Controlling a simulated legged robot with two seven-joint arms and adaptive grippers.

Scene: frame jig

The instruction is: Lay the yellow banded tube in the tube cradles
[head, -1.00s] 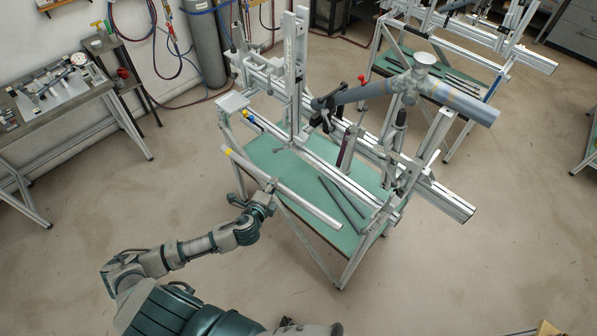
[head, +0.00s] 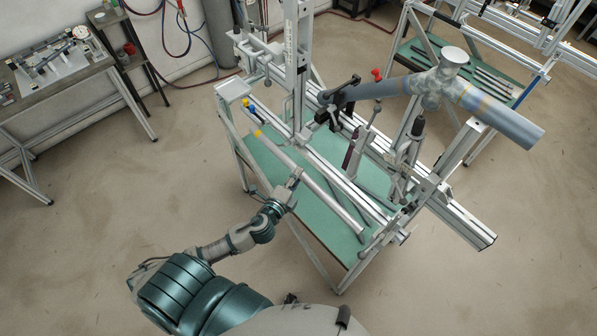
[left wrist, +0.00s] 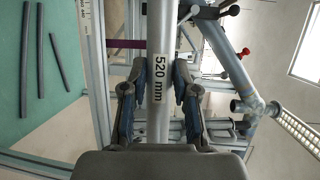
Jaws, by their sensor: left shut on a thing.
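The yellow banded tube (head: 325,195) is a long silver tube with a yellow band near its far left end. It slants over the near side of the frame jig (head: 330,176), above the green shelf. My left gripper (head: 294,179) is shut on the tube near its middle. In the left wrist view the tube (left wrist: 160,35) runs between the two fingers (left wrist: 158,82) and bears a "520 mm" label. I cannot clearly pick out the tube cradles or tell whether the tube touches the jig. My right gripper is not in view.
A grey pipe joint (head: 450,85) stands high on the jig's right side. Dark bars lie on the green shelf (head: 262,160). A second jig table (head: 470,70) stands behind, and a workbench (head: 60,75) at the left. The floor in front is clear.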

